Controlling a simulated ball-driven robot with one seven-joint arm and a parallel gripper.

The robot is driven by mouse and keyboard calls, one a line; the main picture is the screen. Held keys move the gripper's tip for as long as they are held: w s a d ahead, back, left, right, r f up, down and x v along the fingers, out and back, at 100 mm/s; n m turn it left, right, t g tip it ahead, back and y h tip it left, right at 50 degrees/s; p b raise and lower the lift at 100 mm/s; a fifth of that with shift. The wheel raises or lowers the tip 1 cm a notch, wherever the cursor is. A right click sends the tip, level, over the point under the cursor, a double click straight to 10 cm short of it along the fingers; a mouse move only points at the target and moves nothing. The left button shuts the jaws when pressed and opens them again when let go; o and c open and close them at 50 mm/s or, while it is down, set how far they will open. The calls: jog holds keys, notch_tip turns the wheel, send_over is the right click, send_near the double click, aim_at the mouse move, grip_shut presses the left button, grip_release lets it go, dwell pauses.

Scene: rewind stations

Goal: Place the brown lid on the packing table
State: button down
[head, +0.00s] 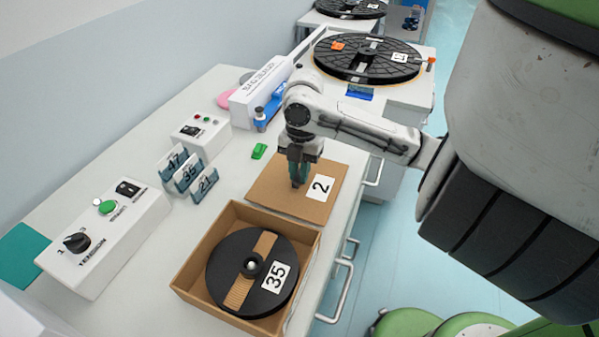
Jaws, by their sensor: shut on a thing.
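The brown lid (262,188), a flat cardboard piece with a white label "2", lies at or just above the white packing table (120,165); I cannot tell if it touches. My gripper (298,184) points down at the middle of the lid and is shut on it. The gripped part of the lid is hidden by the fingers. An open cardboard box (190,268) is just in front of the lid, holding a black reel (226,272) labelled "35".
A tension control box (105,245), a small button box (200,135) and number cards (188,178) stand to the left. A large black reel (345,65) sits at the back right.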

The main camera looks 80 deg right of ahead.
jog(key=shift+f, duration=0.2)
jog(key=shift+f, duration=0.1)
jog(key=shift+f, duration=0.15)
jog(key=c, duration=1.1)
grip_release()
jog(key=shift+o, duration=0.2)
notch_tip(320, 180, up, 12)
jog(key=d+p, duration=0.1)
jog(key=shift+s+d+r, duration=0.2)
